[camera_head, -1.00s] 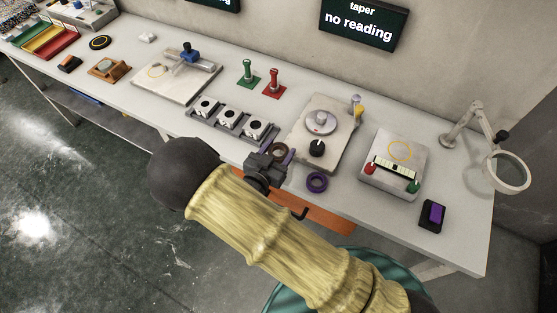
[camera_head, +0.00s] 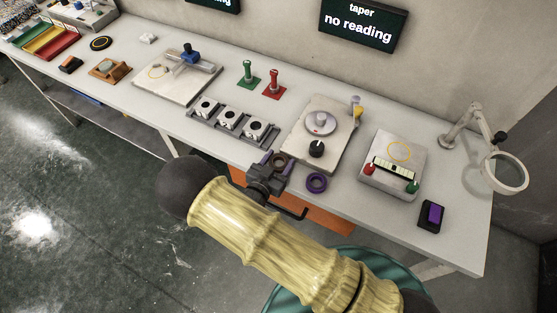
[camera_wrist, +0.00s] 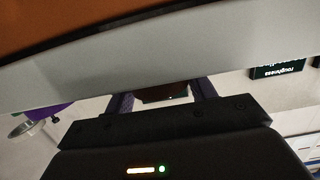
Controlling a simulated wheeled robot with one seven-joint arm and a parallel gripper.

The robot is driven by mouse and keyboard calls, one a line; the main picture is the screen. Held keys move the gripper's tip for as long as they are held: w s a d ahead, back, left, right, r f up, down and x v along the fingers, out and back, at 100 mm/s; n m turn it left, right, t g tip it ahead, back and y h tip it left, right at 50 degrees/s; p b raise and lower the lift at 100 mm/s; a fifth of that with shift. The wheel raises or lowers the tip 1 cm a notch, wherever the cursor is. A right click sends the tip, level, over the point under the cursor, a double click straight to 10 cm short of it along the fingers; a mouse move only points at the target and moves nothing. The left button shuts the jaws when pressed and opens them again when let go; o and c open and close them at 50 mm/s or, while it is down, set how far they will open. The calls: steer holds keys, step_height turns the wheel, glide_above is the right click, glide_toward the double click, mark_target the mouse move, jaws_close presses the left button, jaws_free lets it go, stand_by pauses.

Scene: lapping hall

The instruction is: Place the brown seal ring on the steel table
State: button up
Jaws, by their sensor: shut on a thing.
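My gripper (camera_head: 277,163) is shut on the brown seal ring (camera_head: 281,160) at the bench's front edge, below the round-disc station. In the wrist view my gripper (camera_wrist: 163,90) has its two purple fingers either side of a brown piece of the ring (camera_wrist: 163,94), mostly hidden. Two flat stations carry yellow circle outlines: a grey block (camera_head: 376,178) at right with a scale and red and green knobs, and a pale slab (camera_head: 160,91) at left with a blue-topped arm. I cannot tell which is the steel table. Both circles look empty.
A rack (camera_head: 228,118) of white blocks is behind left, and the disc station (camera_head: 309,139) is behind. An orange drawer (camera_head: 325,211) is below the bench edge. A magnifier (camera_head: 507,173) stands at far right.

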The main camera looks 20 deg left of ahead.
steer(key=shift+f, duration=0.25)
steer(key=o, duration=1)
steer(key=shift+s, duration=0.1)
steer(key=s+a+r+b, duration=0.1)
steer(key=s+r+b, duration=0.2)
steer(key=s, duration=1.4)
steer(key=shift+b, duration=0.3)
steer(key=shift+w, duration=0.1)
